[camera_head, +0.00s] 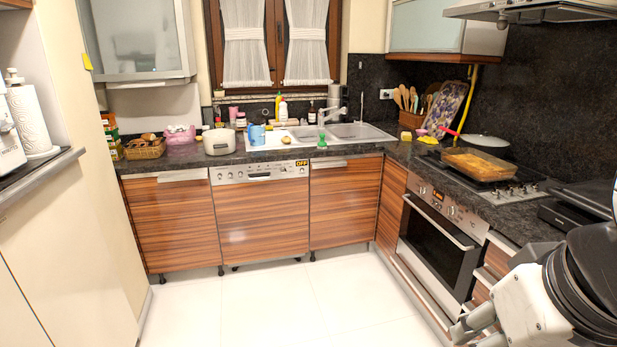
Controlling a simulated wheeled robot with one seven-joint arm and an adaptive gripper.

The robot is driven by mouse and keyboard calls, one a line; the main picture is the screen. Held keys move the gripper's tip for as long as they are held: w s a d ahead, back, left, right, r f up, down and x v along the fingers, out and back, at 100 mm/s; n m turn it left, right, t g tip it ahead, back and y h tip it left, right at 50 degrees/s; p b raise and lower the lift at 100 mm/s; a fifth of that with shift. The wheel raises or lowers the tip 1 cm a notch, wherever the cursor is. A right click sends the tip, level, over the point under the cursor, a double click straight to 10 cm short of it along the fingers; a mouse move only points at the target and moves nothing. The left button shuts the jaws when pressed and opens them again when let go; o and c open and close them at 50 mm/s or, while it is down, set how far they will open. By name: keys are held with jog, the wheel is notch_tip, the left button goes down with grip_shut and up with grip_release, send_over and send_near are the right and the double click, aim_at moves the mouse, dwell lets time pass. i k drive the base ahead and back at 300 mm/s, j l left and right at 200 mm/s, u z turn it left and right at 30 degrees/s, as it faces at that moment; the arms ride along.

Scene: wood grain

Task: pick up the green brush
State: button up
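A small green thing, which looks like the green brush (321,142), is on the dark counter by the front edge of the sink (358,131). It is small in the view, and its exact shape is hard to make out. My gripper (474,328) is at the bottom right, low in front of the oven side and far from the brush. Its light grey parts are partly cut off by the bottom edge, so its opening is unclear. I see nothing held in it.
A white pot (219,142), a wicker basket (145,149) and a blue jug (256,135) stand left of the sink. A glass baking dish (475,164) sits on the hob at right. The white floor (285,300) is clear.

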aim_at(321, 145)
jog(key=i+u, duration=0.2)
jog(key=i, duration=0.4)
jog(key=i+u, duration=0.25)
jog(key=i, duration=0.4)
jog(key=i+l+u, duration=0.2)
jog(key=i, duration=0.4)
jog(key=i+j+z, duration=0.1)
jog(key=i, duration=0.25)
jog(key=i+j, duration=0.2)
jog(key=i, duration=0.2)
jog(key=i+j+z, duration=0.15)
jog(key=i, duration=0.2)
jog(key=i+j+z, duration=0.4)
jog(key=j, duration=0.3)
jog(key=i+j+z, duration=0.2)
jog(key=i+j, duration=0.15)
